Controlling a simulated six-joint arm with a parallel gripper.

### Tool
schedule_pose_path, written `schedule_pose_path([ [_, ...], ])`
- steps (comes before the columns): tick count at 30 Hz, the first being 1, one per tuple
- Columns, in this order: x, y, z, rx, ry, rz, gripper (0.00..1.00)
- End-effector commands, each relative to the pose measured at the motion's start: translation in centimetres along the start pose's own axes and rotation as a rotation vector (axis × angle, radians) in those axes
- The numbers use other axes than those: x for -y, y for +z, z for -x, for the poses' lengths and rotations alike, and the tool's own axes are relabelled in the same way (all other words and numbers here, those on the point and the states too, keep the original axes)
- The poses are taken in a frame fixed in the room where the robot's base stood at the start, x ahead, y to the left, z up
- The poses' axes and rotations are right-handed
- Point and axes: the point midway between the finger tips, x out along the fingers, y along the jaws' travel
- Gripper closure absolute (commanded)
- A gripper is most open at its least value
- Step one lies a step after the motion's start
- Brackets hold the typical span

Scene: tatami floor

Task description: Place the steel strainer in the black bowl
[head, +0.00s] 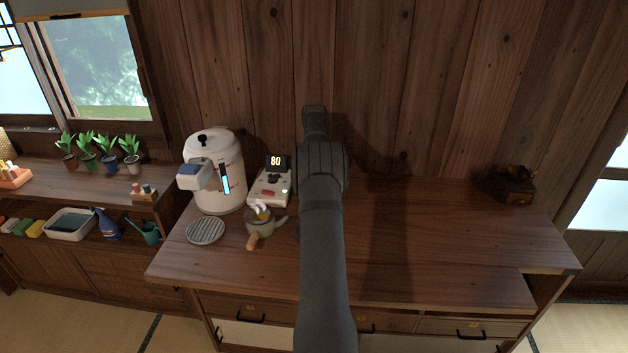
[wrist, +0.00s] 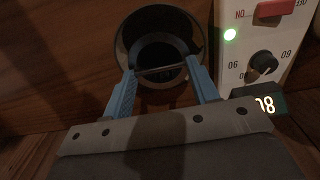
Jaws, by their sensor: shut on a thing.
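In the wrist view my gripper (wrist: 162,70) has its two blue fingers on either side of a dark round piece, which I take to be the steel strainer (wrist: 160,50). A thin pale rim line runs between the fingertips. A wider dark ring, which looks like the black bowl (wrist: 122,35), surrounds this piece in the picture. It is too dark to tell whether the strainer rests in the bowl or is held above it. In the head view my arm hides the gripper, the strainer and the bowl.
A control box (head: 271,186) reading 80 stands close to the gripper and also shows in the wrist view (wrist: 262,45). The right counter (head: 450,230) is mostly clear.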

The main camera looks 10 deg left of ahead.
Motion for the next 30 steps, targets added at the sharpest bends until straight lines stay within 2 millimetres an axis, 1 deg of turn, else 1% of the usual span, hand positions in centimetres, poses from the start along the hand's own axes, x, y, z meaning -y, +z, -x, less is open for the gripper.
schedule_pose_path([
  [1, 0.0, 0.1, -0.9, 0.003, 0.0, 0.0, 0.79],
  [3, 0.0, 0.1, -1.9, 0.003, 0.0, 0.0, 0.79],
  [5, 0.0, 0.1, -2.4, 0.002, 0.0, 0.0, 0.79],
  [12, 0.0, 0.0, -2.5, 0.001, 0.0, 0.0, 0.79],
  [16, 0.0, 0.0, -2.8, 0.001, 0.0, 0.0, 0.79],
  [17, 0.0, 0.0, -2.8, 0.001, 0.0, 0.0, 0.4],
  [18, 0.0, 0.0, -2.8, 0.001, 0.0, 0.0, 0.32],
  [19, 0.0, 0.0, -2.8, 0.001, 0.0, 0.0, 0.26],
  [20, 0.0, 0.0, -2.8, 0.001, 0.0, 0.0, 0.24],
  [27, 0.0, 0.0, -2.7, 0.001, 0.0, 0.0, 0.24],
  [30, 0.0, 0.0, -2.2, -0.001, 0.0, 0.0, 0.24],
])
